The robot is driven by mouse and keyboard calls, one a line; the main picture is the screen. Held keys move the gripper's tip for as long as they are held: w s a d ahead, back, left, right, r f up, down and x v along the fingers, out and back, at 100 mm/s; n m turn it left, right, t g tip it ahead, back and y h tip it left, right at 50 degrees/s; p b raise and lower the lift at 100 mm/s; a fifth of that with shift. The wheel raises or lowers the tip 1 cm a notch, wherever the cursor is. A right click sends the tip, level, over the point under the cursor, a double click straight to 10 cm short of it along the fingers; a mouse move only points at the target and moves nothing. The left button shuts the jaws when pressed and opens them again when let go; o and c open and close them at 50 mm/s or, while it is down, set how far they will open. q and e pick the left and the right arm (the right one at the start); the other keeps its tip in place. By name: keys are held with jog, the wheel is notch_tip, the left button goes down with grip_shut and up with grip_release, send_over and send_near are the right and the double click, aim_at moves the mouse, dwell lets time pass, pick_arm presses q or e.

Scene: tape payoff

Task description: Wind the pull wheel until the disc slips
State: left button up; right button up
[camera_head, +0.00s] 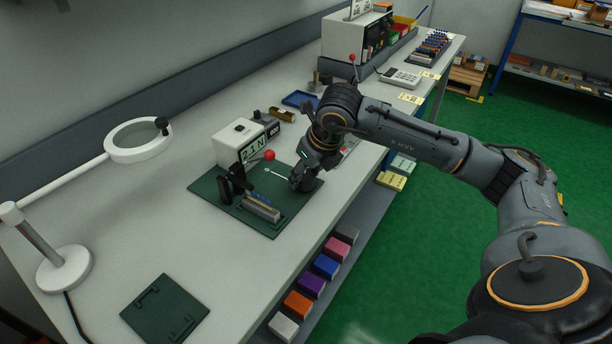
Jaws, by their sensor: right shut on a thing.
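My right gripper (303,178) reaches down to the right end of a dark green base plate (272,226) on the bench. It is shut on a small dark part there, which looks like the pull wheel and is mostly hidden by the fingers. A dark upright holder (226,189) stands at the left of the plate, beside a grey ribbed block (262,208). I cannot clearly make out the disc. A red ball (268,155) shows just in front of the meter. My left gripper is not in view.
A white magnifier lamp (64,270) stands at the left, its ring (138,140) over the bench. A second green plate (164,310) lies near the front. Coloured boxes (326,266) sit on the shelf below.

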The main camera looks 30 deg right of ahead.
dwell(0.5)
jog(key=o, duration=1.2)
jog(key=shift+c, duration=0.2)
jog(key=v, duration=1.2)
jog(key=shift+a, duration=0.1)
